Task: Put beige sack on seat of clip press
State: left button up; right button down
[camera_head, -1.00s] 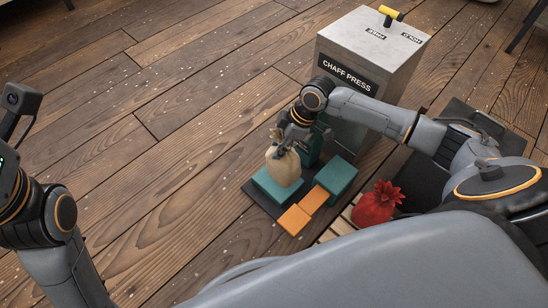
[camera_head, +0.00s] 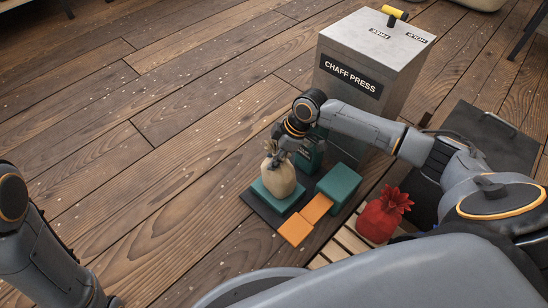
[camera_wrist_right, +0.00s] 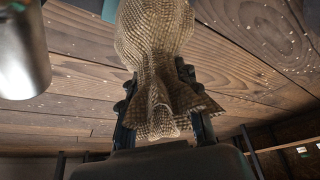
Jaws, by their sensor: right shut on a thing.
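The beige sack (camera_head: 279,180) stands upright at the green seat (camera_head: 277,203) of the clip press, whose dark base (camera_head: 262,207) is on the floor. My right gripper (camera_head: 275,156) is above the sack, shut on its gathered neck. The right wrist view shows the sack's woven neck (camera_wrist_right: 158,85) between the two fingers, with the body of the sack beyond. The sack's bottom looks to be at the seat, but I cannot tell whether it bears its full weight. My left arm is at the left edge of the head view; its gripper does not show.
A red sack (camera_head: 383,216) stands on a wooden slatted pallet (camera_head: 346,240). The grey chaff press (camera_head: 365,70) stands behind. The floor to the left is clear.

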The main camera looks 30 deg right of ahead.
jog(key=shift+w, duration=0.1)
jog(key=c, duration=1)
grip_release()
